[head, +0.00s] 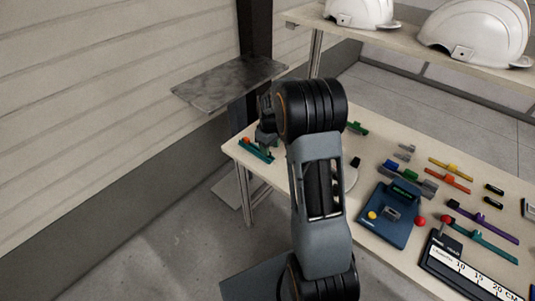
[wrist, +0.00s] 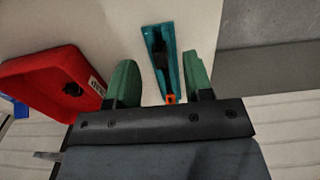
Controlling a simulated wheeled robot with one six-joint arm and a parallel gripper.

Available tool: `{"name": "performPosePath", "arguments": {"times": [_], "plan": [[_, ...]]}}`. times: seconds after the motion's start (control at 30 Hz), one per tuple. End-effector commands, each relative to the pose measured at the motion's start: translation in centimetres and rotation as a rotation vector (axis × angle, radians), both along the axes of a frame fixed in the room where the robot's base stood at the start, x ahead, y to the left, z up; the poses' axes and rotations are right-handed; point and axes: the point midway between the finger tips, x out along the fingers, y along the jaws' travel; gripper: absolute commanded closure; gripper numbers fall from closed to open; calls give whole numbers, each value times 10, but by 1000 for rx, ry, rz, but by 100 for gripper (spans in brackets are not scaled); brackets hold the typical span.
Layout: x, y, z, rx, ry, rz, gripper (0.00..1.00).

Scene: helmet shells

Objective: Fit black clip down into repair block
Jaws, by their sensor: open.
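In the wrist view a dark, narrow piece, which may be the black clip (wrist: 160,52), lies lengthwise in a teal holder (wrist: 175,60), with a small orange part (wrist: 170,99) at its near end. My gripper (wrist: 160,80) is open, its green fingers apart on either side of the holder's near end, nothing held. In the head view my gripper (head: 265,134) is over the teal holder (head: 252,151) at the table's left corner, partly hiding it. A blue block with a grey piece on it, perhaps the repair block (head: 372,221), stands right of my arm.
A red bin (wrist: 45,80) with a dark thing inside is left of my gripper in the wrist view. The table (head: 400,150) holds several coloured strips, a ruler plate (head: 462,270) and small black pieces (head: 494,189). White helmets (head: 472,35) stand on the shelf behind.

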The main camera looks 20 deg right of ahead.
Motion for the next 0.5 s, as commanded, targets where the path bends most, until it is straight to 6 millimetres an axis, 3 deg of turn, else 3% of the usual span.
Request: {"name": "performPosePath", "arguments": {"times": [0.2, 0.5], "plan": [[0, -1, -26, 0, 1, 0, 53], [1, -1, -33, 0, -1, -1, 53]]}}
